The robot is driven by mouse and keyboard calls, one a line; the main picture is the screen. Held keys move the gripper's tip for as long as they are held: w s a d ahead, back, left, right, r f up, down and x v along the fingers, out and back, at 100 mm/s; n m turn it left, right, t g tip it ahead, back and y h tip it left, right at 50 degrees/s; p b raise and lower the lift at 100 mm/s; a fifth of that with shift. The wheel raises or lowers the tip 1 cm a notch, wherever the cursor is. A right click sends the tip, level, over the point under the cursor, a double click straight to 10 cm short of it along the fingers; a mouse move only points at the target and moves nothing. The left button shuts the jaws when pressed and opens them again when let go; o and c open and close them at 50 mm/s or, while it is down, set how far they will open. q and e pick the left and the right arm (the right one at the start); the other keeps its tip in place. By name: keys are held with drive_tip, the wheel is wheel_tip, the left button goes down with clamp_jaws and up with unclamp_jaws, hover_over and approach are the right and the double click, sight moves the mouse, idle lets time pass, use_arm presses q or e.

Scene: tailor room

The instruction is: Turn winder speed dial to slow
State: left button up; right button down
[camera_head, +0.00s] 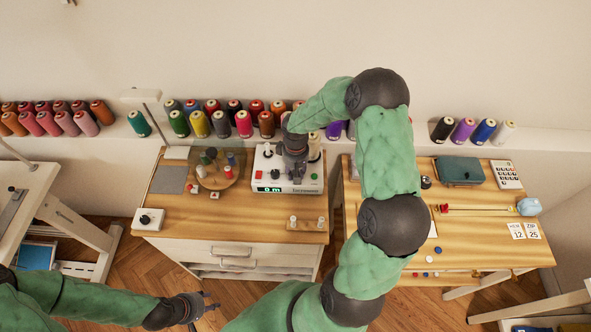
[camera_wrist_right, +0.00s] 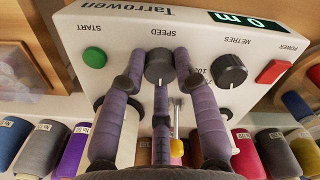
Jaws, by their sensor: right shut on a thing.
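The white winder (camera_head: 311,178) stands on the wooden cabinet, with a green display reading 0 m. In the right wrist view the dark round speed dial (camera_wrist_right: 157,66) sits under the label SPEED on the panel. My right gripper (camera_wrist_right: 161,76) has its purple-grey fingers closed around this dial; the fingers partly hide it and its pointer setting cannot be read. In the head view the right gripper hides the dial from above. My left gripper (camera_head: 204,304) is empty, fingers apart, low in front of the cabinet.
The winder panel also has a green START button (camera_wrist_right: 94,57), a METRES dial (camera_wrist_right: 229,71) and a red POWER switch (camera_wrist_right: 273,71). Thread cones line the shelf behind. A round thread tray (camera_head: 232,180) stands left of the winder. A white box with a knob (camera_head: 148,219) is at the cabinet's front left.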

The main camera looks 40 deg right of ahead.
drive_tip(key=n+p, duration=0.2)
drive_tip(key=n, duration=0.3)
drive_tip(key=shift+s+n, duration=0.15)
drive_tip(key=shift+n, duration=0.15)
drive_tip(key=n+p, duration=0.2)
drive_tip(key=n, duration=0.3)
drive_tip(key=shift+n, duration=0.3)
drive_tip(key=c, duration=0.9)
unclamp_jaws()
drive_tip(key=shift+c, duration=0.2)
drive_tip(key=shift+d, duration=0.1)
drive_tip(key=shift+r, duration=0.1)
drive_tip(key=shift+r, duration=0.3)
wheel_tip(320, 180, up, 11)
